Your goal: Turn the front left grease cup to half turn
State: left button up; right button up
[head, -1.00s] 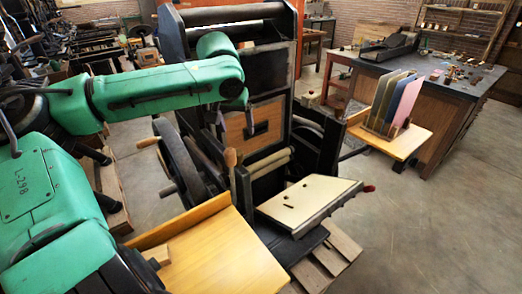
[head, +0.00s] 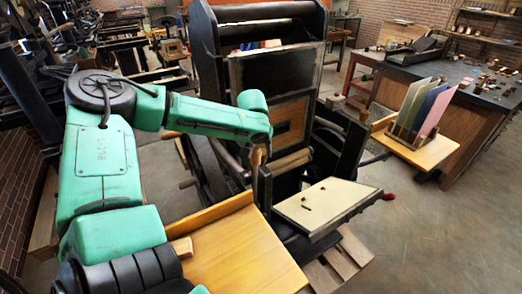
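The black hand press (head: 278,70) stands in front of me, with a wooden panel and a dark wheel on its left side. I cannot pick out the front left grease cup; that part of the press is small, dark and partly behind my arm. My green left arm comes in from the left, and its wrist is at the press's left front. My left gripper (head: 268,146) points down beside a wooden handle (head: 257,158). Its fingers are too small and hidden to show whether they are open or touching anything. My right gripper is out of view.
A cream-topped bed (head: 328,202) with small dark pieces juts out in front of the press. A yellow wooden tray (head: 240,250) is at the near left. A rack of coloured sheets (head: 417,110) stands on a side shelf at right. Open floor lies at right.

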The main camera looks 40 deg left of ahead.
pick_arm(q)
jog(key=c, duration=0.5)
grip_shut()
jog(key=shift+m, duration=0.4)
jog(key=shift+a+r+m+t+h+p, duration=0.1)
jog(key=shift+m+t+h+p, duration=0.2)
jog(key=shift+m+h+p, duration=0.85)
jog(key=shift+m+h, duration=0.05)
jog(key=shift+m, duration=1.4)
jog(key=shift+a, duration=0.1)
jog(key=o, duration=1.2)
grip_release()
